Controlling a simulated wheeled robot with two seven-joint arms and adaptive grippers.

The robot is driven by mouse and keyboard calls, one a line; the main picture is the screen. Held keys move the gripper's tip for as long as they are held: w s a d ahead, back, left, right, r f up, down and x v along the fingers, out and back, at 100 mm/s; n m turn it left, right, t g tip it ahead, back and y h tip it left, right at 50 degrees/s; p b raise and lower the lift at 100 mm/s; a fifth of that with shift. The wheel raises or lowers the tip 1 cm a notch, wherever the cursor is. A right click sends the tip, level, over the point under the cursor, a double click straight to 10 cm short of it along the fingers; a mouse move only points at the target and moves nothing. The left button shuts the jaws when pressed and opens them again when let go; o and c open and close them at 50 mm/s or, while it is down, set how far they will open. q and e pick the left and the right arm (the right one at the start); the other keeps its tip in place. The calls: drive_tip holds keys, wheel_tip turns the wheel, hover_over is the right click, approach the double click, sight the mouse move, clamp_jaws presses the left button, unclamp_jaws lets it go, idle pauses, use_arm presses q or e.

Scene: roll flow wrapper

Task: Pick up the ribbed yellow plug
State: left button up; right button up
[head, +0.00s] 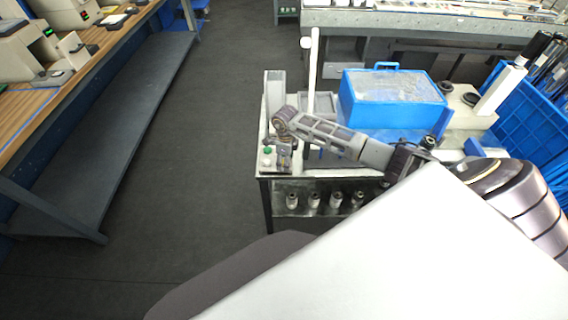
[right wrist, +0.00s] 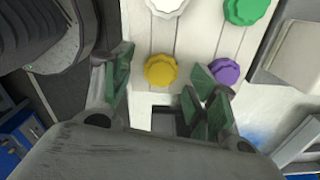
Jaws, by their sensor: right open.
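The ribbed yellow plug (right wrist: 160,70) is round with a scalloped edge. It sits on a pale panel (right wrist: 190,40) in the right wrist view. My right gripper (right wrist: 158,82) is open, with one green-padded finger to the left of the plug and the others to its right. Both sides show a gap to the plug. I cannot tell how far the fingertips are above the panel. In the head view my right arm reaches left over the machine's front left corner, and the yellow plug cannot be made out. My left gripper is not in view.
A purple plug (right wrist: 225,72) lies close beside the right fingers. A green plug (right wrist: 246,10) and a white plug (right wrist: 167,5) are farther up. A rectangular opening (right wrist: 165,121) is below the yellow plug. In the head view a blue box (head: 390,105) stands behind my arm.

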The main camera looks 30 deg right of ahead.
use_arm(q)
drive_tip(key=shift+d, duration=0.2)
use_arm(e)
drive_tip(key=shift+c, duration=0.3)
drive_tip(key=c, duration=0.7)
drive_tip(key=shift+c, duration=0.2)
drive_tip(key=shift+r, duration=0.1)
wheel_tip(320, 180, up, 8)
drive_tip(key=shift+r+b, duration=0.25)
drive_tip(key=shift+b, duration=0.2)
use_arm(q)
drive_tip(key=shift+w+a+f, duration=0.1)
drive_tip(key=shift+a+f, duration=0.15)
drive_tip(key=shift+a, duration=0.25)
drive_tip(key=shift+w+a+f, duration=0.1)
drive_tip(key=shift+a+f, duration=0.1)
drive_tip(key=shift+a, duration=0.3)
use_arm(e)
drive_tip(key=shift+r, duration=0.7)
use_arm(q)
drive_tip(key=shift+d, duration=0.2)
